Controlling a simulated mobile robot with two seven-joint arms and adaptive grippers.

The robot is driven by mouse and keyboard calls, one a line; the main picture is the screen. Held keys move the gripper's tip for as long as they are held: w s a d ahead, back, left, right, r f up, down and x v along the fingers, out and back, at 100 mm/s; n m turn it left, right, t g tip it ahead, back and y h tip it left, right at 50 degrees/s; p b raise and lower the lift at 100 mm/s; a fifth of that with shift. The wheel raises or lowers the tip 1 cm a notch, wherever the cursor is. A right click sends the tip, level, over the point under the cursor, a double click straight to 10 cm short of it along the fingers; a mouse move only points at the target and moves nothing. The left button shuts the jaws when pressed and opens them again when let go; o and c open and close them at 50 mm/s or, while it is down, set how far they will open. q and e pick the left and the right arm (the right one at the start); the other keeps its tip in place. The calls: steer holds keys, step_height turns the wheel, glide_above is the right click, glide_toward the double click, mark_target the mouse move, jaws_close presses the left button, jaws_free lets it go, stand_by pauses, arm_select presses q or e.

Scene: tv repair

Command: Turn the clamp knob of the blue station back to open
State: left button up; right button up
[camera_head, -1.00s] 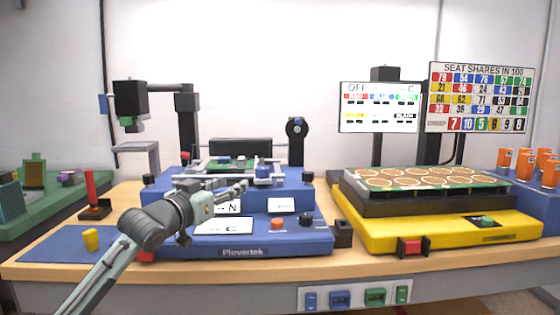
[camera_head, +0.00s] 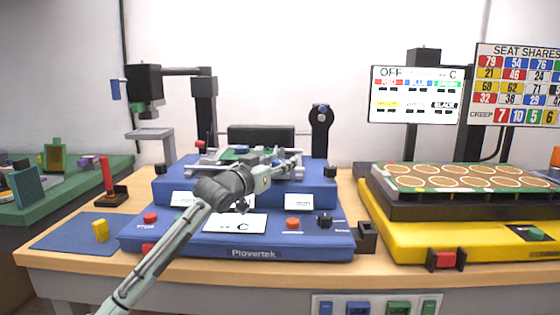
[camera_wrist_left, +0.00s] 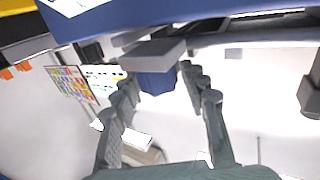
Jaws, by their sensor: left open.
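The blue station (camera_head: 335,243) stands on the bench in the head view, with a fixture and board on its raised deck. My left arm reaches over it from the left. My left gripper (camera_head: 292,164) is open, with its fingers at the clamp at the deck's right side. In the left wrist view, the blue clamp knob (camera_wrist_left: 158,84) sits under a grey block (camera_wrist_left: 150,53), between the spread fingertips of my left gripper (camera_wrist_left: 157,92). I cannot tell whether the fingers touch it. In the head view the gripper largely hides the knob. My right gripper is not in view.
A yellow station (camera_head: 400,243) with a board stands to the right. A dark post with an arm (camera_head: 205,115) rises behind the blue station. A blue mat (camera_head: 75,236) with a yellow block (camera_head: 100,230) and a red-handled tool (camera_head: 107,177) lie to the left.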

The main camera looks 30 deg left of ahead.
arm_select(q)
steer(key=shift+w, duration=0.1)
steer(key=c, duration=0.9)
